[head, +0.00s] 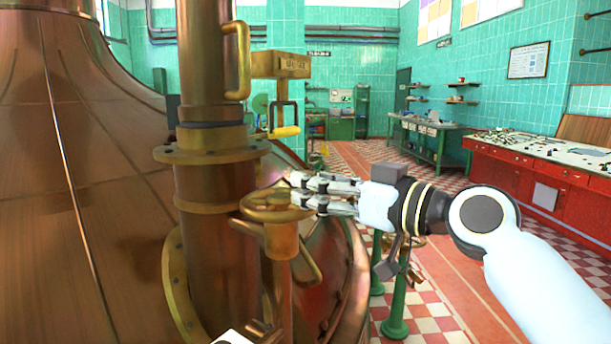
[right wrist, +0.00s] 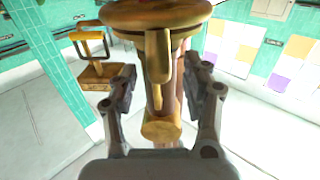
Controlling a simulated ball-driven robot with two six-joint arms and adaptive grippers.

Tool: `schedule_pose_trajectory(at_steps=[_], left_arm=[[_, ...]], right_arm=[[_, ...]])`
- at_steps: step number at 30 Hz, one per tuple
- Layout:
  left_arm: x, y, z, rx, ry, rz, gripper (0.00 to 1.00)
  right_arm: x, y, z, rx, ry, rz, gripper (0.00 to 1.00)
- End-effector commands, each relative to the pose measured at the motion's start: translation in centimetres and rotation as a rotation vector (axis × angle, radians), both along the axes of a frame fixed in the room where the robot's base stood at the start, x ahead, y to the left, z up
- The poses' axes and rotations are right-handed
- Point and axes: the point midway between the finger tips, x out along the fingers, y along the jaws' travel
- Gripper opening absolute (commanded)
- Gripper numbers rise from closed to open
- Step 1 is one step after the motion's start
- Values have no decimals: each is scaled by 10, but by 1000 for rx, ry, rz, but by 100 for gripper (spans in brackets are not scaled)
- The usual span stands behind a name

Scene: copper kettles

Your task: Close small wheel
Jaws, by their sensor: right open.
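A small brass wheel (head: 268,207) sits on a short stem beside the thick copper column, in the middle of the head view. My right gripper (head: 298,191) comes in from the right, with its fingers at the right side of the wheel rim. In the head view the fingers overlap the rim, and I cannot tell whether they touch it. In the right wrist view the two fingers (right wrist: 163,95) stand wide apart, with brass parts showing between them. Whether one of these is the wheel is unclear.
The large copper kettle (head: 75,180) fills the left. A flanged column (head: 215,185) rises behind the wheel, and a brass box (head: 281,65) with a yellow-gripped handle (head: 284,131) is above it. A red control desk (head: 520,175) stands right. The tiled floor between is mostly open.

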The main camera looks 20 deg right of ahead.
Motion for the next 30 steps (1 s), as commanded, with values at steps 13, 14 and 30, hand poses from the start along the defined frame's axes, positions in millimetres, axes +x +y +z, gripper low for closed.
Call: schedule_pose_trajectory(at_steps=[13, 14, 30], left_arm=[[1, 0, 7, 0, -2, 0, 0], [1, -1, 7, -1, -2, 1, 0], [1, -3, 7, -3, -2, 1, 0]], right_arm=[[24, 15, -1, -1, 0, 0, 49], [24, 15, -1, -1, 0, 0, 49], [24, 14, -1, -1, 0, 0, 0]])
